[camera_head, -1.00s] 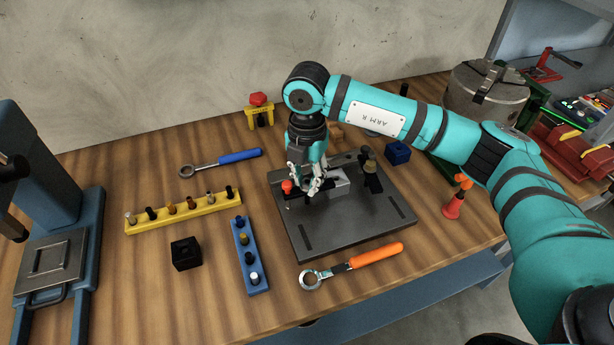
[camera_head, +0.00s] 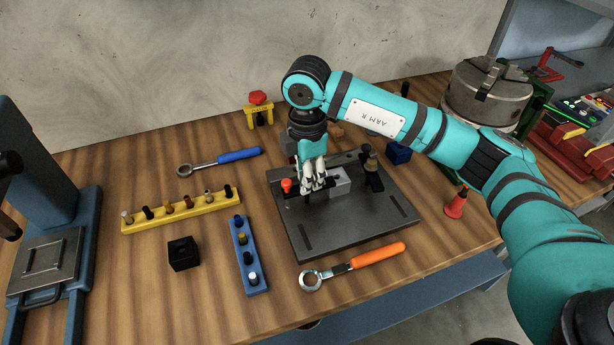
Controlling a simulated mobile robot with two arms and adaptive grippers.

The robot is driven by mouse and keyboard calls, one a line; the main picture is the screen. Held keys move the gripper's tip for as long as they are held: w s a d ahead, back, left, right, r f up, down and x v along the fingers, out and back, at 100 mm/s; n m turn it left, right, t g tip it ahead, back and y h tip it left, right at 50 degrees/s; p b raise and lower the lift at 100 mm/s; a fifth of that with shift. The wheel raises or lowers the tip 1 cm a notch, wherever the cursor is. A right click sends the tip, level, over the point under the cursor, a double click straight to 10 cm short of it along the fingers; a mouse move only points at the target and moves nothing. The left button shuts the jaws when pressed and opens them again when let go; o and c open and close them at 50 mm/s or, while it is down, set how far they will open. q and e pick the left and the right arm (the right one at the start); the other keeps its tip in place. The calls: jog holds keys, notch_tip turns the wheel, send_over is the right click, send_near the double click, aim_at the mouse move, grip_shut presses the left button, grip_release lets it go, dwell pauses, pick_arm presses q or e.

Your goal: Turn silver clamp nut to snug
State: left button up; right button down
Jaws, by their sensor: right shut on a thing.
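My right gripper (camera_head: 313,182) points down over the left clamp of the dark fixture plate (camera_head: 345,225), just right of a red knob (camera_head: 286,185). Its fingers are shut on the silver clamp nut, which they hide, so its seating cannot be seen. A grey block (camera_head: 340,182) sits on the plate right beside the fingers. A second clamp with a brass-coloured top (camera_head: 371,165) stands at the block's right. My left gripper does not show.
An orange-handled ring wrench (camera_head: 350,266) lies in front of the plate, and a blue-handled one (camera_head: 220,161) at back left. Yellow (camera_head: 180,212) and blue (camera_head: 246,262) racks and a black block (camera_head: 184,254) stand left. A red cone (camera_head: 456,204) stands right.

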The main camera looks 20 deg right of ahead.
jog(key=shift+m, duration=1.1)
jog(key=c, duration=1.1)
grip_release()
jog(key=shift+c, duration=0.2)
jog(key=shift+r, duration=0.1)
notch_tip(320, 180, up, 12)
